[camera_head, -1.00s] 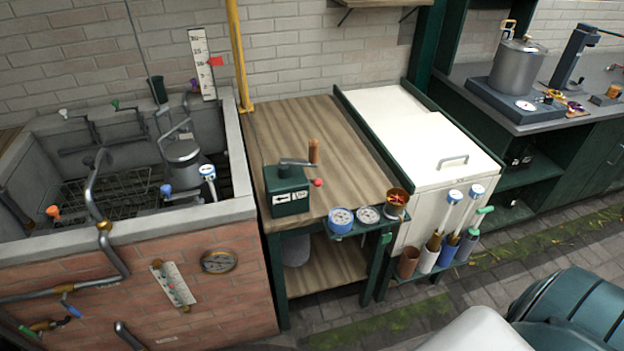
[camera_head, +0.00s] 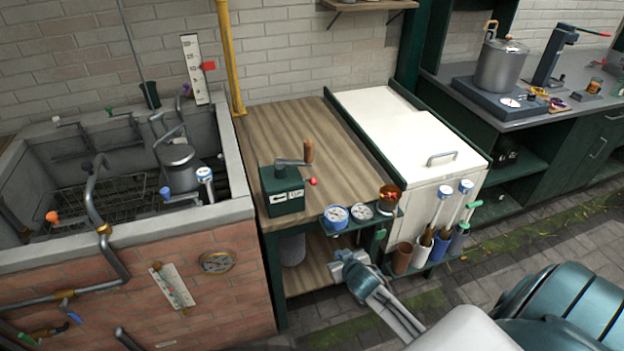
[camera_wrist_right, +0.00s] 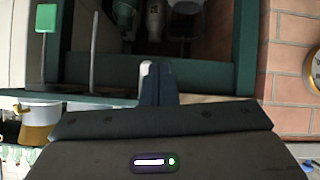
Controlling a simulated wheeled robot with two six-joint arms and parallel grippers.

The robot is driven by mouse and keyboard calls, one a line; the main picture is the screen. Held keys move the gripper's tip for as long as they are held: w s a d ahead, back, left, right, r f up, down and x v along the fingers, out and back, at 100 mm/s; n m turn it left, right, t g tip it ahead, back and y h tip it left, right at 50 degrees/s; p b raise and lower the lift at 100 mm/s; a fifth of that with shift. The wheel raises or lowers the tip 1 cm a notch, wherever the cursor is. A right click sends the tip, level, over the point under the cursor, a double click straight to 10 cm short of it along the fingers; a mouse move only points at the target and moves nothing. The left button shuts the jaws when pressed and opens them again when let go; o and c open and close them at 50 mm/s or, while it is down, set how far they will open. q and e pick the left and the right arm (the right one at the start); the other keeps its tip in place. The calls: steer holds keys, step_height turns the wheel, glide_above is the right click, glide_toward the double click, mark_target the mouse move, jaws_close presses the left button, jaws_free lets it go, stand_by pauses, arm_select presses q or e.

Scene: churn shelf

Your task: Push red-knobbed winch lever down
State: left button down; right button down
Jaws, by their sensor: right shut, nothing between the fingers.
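The winch is a dark green box (camera_head: 283,190) on the front left of the wooden bench. A crank with a brown wooden handle (camera_head: 309,151) stands on its top. The red knob (camera_head: 313,181) sticks out at the box's right side, on a short lever. My right gripper (camera_head: 340,263) is below and right of the knob, in front of the bench's lower shelf and clear of the winch. Its fingers are shut and empty; they also show in the wrist view (camera_wrist_right: 158,82). The winch cannot be made out in the wrist view. My left gripper is not in view.
A brick sink (camera_head: 225,211) stands left. The bench top behind the winch is clear.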

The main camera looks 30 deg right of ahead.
mark_target(314, 183)
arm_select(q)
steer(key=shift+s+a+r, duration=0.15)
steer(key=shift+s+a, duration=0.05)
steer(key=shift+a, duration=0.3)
arm_select(e)
steer(key=w+a+r+t, duration=0.1)
steer(key=w+r+t, duration=0.1)
steer(key=r, duration=0.9)
steer(key=w+a+r+t, duration=0.1)
steer(key=w+r+t, duration=0.1)
steer(key=r, duration=0.9)
steer(key=shift+w+m+t, duration=0.3)
steer(key=shift+w, duration=0.35)
